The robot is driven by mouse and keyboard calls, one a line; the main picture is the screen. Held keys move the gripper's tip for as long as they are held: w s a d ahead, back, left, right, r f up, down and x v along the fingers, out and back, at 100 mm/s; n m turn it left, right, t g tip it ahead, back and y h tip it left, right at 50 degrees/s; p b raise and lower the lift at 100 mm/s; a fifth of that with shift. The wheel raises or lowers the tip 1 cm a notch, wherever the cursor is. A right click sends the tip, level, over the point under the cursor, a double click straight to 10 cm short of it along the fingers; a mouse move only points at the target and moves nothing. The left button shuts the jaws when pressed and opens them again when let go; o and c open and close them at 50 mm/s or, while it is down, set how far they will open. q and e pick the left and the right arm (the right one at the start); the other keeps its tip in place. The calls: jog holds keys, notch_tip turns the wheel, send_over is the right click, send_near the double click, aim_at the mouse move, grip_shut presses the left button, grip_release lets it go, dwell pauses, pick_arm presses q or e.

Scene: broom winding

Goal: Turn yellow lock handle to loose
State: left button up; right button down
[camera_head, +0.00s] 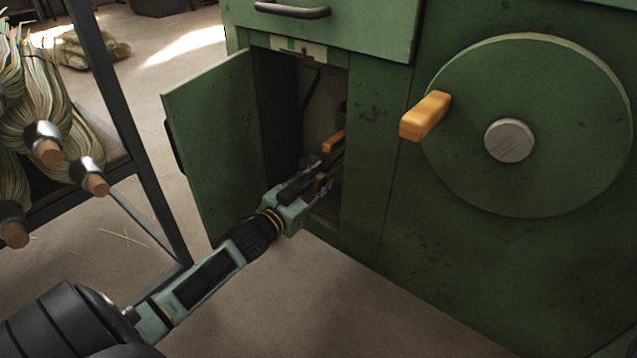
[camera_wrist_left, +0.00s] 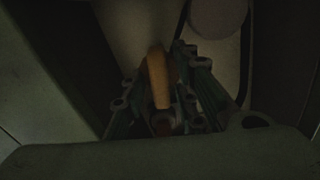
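The yellow lock handle (camera_head: 333,142) is inside the open compartment of the green machine, partly hidden by my gripper. In the left wrist view the handle (camera_wrist_left: 158,78) stands upright between the two fingers, closer to the right one. My left gripper (camera_head: 325,166) reaches into the compartment at the handle. Its fingers look spread around the handle, and I cannot see a firm grip on it; they also show in the left wrist view (camera_wrist_left: 154,88). The inside is dark. My right gripper is not in view.
The green compartment door (camera_head: 215,140) stands open to the left of my arm. A big green wheel (camera_head: 570,120) with an orange crank handle (camera_head: 425,116) is on the right. A rack (camera_head: 130,130) with broom bundles stands at the left. Floor between is clear.

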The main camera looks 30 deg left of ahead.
pick_arm(q)
grip_shut()
